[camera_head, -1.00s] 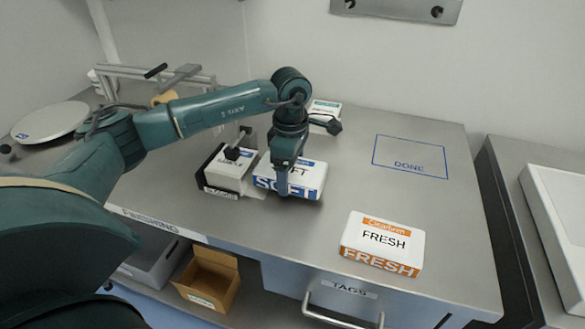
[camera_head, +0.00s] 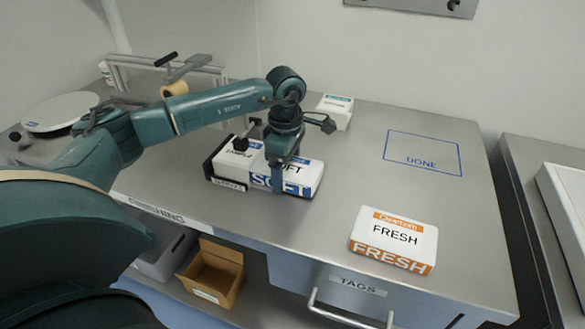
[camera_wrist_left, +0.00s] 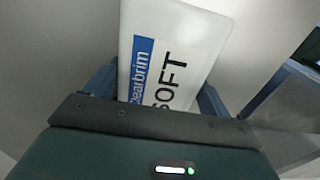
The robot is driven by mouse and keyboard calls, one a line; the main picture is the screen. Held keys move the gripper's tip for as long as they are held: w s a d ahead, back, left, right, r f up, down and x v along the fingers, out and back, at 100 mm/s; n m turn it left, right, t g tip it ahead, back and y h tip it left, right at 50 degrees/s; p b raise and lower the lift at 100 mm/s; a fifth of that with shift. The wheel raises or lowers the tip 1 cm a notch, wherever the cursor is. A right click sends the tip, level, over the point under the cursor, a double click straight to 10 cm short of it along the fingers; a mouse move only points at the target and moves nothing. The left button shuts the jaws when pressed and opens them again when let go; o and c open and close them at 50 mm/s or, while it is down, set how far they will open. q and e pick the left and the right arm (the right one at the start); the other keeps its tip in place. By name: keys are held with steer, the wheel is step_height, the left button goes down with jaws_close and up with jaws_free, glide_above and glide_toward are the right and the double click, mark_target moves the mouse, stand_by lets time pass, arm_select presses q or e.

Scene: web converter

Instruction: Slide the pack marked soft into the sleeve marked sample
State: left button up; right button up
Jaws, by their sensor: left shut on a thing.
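The white and blue pack marked SOFT (camera_head: 308,174) lies flat on the steel table. My left gripper (camera_head: 279,183) points down and is shut across it. In the left wrist view the pack (camera_wrist_left: 190,42) shows between the two fingers (camera_wrist_left: 155,95). The sleeve (camera_head: 226,166), pale with a dark left end and a small label too small to read surely, lies directly left of the pack. The pack's left end meets the sleeve; the gripper partly covers this, so how deep it sits inside I cannot tell. My right gripper is not in view.
A white and orange FRESH pack (camera_head: 393,240) lies at the front right. A blue DONE outline (camera_head: 424,153) is empty. A white and green box (camera_head: 336,110) stands behind my gripper. A cardboard box (camera_head: 212,274) sits below the table, left of the TAGS drawer (camera_head: 340,290).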

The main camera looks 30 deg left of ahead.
mark_target(265, 162)
arm_select(q)
steer(key=shift+s+a+b, duration=0.1)
steer(key=shift+s+a, duration=0.1)
steer(key=shift+a, duration=0.65)
steer(key=shift+s+a+b, duration=0.1)
steer(key=shift+s+a, duration=0.05)
steer(key=shift+a, duration=0.65)
steer(key=shift+s+a+b, duration=0.1)
steer(key=shift+s+a, duration=0.1)
steer(key=shift+a, duration=0.65)
steer(key=o, duration=1.1)
steer(key=shift+r, duration=0.1)
step_height(265, 162, up, 13)
steer(key=shift+s, duration=0.15)
